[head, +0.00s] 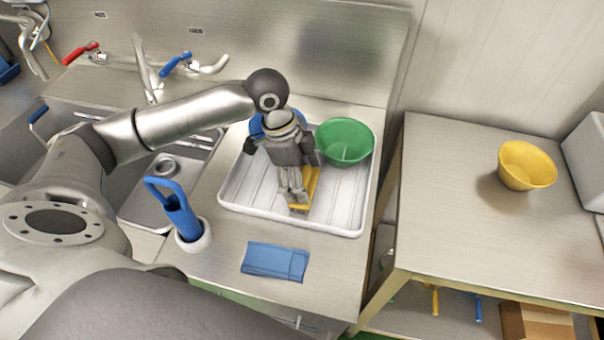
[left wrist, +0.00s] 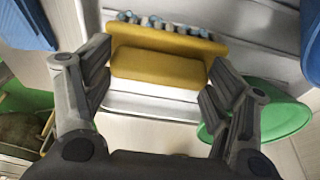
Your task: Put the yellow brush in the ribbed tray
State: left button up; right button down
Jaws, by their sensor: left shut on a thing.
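The yellow brush (head: 312,181) is in my left gripper (head: 297,203), over the ribbed tray. In the left wrist view the brush's yellow block (left wrist: 158,67) lies between the two fingers of the left gripper (left wrist: 158,80), with a row of bluish-grey bristle tufts along its far edge. The ribbed tray (head: 345,205) is white and shallow and stands on the steel counter. I cannot tell whether the brush touches the tray floor. The gripper hides part of the brush. My right gripper is not in view.
A green bowl (head: 345,138) sits at the tray's back right, and a blue thing (head: 257,126) is partly hidden behind my gripper. A blue folded cloth (head: 275,262) and a blue-handled brush in a white holder (head: 193,236) are in front. A yellow bowl (head: 526,166) stands on the right table.

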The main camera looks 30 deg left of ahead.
pick_arm(q)
jog(key=o, duration=1.1)
jog(key=b+v, duration=0.1)
jog(key=v, duration=1.1)
jog(key=shift+a+r, duration=0.15)
